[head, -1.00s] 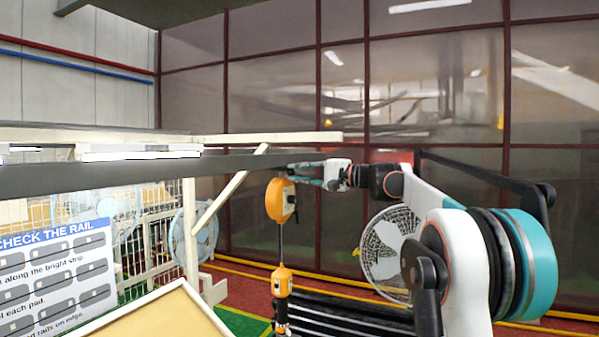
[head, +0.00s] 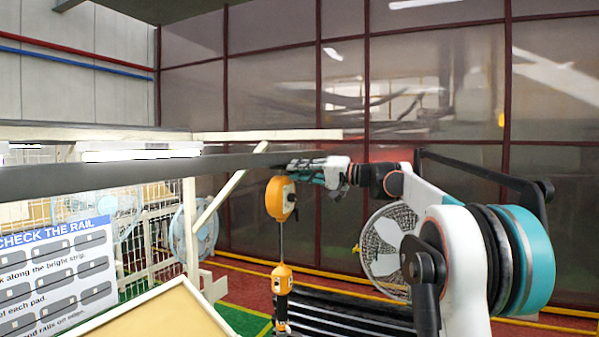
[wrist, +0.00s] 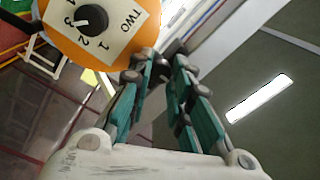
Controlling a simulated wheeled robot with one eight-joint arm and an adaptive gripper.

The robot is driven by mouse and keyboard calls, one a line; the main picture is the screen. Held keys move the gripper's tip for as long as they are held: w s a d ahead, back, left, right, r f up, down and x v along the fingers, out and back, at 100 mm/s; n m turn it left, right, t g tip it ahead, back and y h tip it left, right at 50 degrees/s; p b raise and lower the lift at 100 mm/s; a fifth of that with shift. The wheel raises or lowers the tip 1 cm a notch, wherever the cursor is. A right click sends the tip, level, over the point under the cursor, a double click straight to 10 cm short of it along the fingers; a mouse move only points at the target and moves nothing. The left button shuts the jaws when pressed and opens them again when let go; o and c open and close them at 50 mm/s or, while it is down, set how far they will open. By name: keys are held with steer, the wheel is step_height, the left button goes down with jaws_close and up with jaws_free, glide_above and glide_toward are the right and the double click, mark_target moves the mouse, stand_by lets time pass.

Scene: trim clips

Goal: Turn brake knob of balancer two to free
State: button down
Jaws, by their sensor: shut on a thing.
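Balancer two (head: 277,199) is an orange housing hanging under the dark rail. The wrist view shows it at upper left (wrist: 66,48), with a pale label reading TWO and a black numbered dial (wrist: 92,19). My gripper (wrist: 172,56) is at the housing's right side. Its teal fingers are shut on a small dark part, which I take for the brake knob (wrist: 162,70); the fingertips hide most of it. In the head view my gripper (head: 294,168) is just above and right of the housing. No free or locked marking can be read.
The dark rail (head: 130,174) runs just above the balancer. A cable drops from it to an orange and black tool (head: 282,285). A fan (head: 390,245) stands behind my arm, and a sign board (head: 60,280) is at lower left.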

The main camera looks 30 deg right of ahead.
steer(key=c, duration=1.4)
jaws_free()
steer(key=shift+c, duration=0.2)
steer(key=shift+s+d, duration=0.1)
steer(key=v, duration=1.1)
steer(key=shift+s+d, duration=0.25)
steer(key=shift+s, duration=0.05)
